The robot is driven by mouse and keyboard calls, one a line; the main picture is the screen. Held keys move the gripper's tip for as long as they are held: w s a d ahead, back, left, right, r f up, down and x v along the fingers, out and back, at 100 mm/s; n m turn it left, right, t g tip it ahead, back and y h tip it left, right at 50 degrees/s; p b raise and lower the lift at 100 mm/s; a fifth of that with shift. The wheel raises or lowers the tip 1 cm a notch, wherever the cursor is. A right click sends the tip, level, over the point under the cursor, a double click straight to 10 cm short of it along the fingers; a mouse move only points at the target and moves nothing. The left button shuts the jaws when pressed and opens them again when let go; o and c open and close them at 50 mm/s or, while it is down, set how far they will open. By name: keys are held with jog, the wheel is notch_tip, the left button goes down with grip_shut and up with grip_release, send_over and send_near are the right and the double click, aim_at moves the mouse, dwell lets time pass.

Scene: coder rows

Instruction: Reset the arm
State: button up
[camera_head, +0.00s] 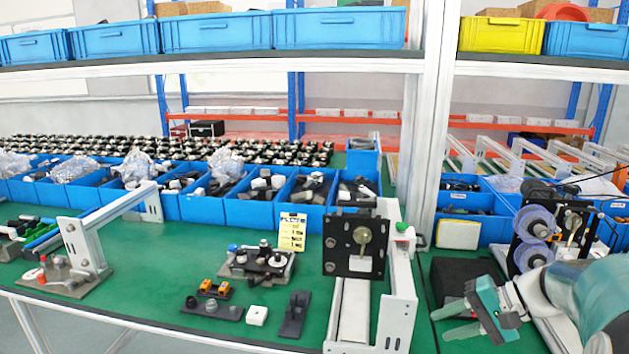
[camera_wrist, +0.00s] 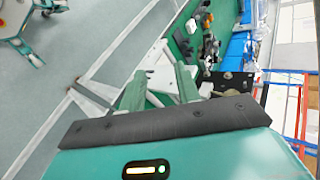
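My gripper (camera_head: 438,326) is at the lower right in the head view, over the right part of the green workbench (camera_head: 190,300), with its fingers pointing left. In the wrist view my gripper (camera_wrist: 160,78) shows two teal fingers spread apart with nothing between them, so it is open and empty. My arm reaches in from the right edge of the head view. A black block (camera_head: 462,276) lies on the bench just beyond the fingers; I cannot tell whether they touch it.
A white frame fixture with a black plate (camera_head: 358,246) stands left of my gripper. Blue reels (camera_head: 535,222) stand close behind my arm. Blue bins (camera_head: 255,212) line the bench's back, and a shelf (camera_head: 250,62) with more bins runs above. A white post (camera_head: 430,130) rises mid-bench.

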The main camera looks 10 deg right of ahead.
jog(key=s+a+r+n+h, duration=0.1)
jog(key=s+a+n+h, duration=0.7)
jog(key=s+a, duration=0.5)
jog(key=a+h, duration=0.1)
jog(key=a, duration=0.3)
jog(key=shift+a+r+t, duration=0.15)
jog(key=shift+r+t, duration=0.15)
